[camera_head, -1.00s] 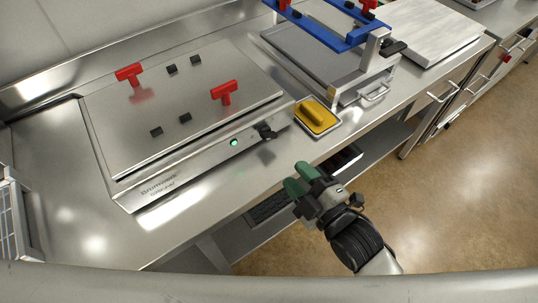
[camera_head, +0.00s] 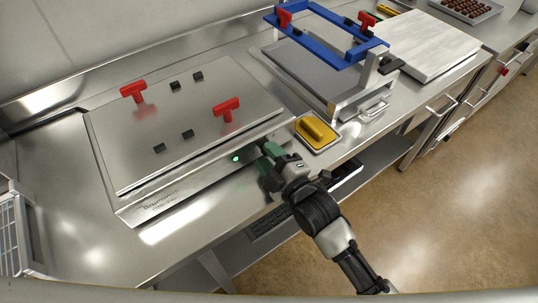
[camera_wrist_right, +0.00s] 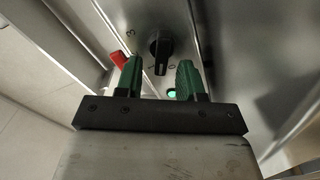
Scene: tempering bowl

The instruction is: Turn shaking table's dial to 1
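The shaking table (camera_head: 190,180) is a steel box with a flat plate on top, at the left of the head view. Its black dial (camera_wrist_right: 161,46) shows in the right wrist view, with a small "3" at its upper left and a "0" near its lower end. The dial's grip bar points down the picture, close to the "0". My right gripper (camera_wrist_right: 159,80) is open, its green fingers either side of the dial's line but short of it. In the head view my right gripper (camera_head: 267,164) is at the front panel and hides the dial. My left gripper is out of view.
A green light (camera_head: 236,158) glows on the panel, left of the gripper. Two red clamps (camera_head: 228,109) stand on the plate. The floor at the right is clear.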

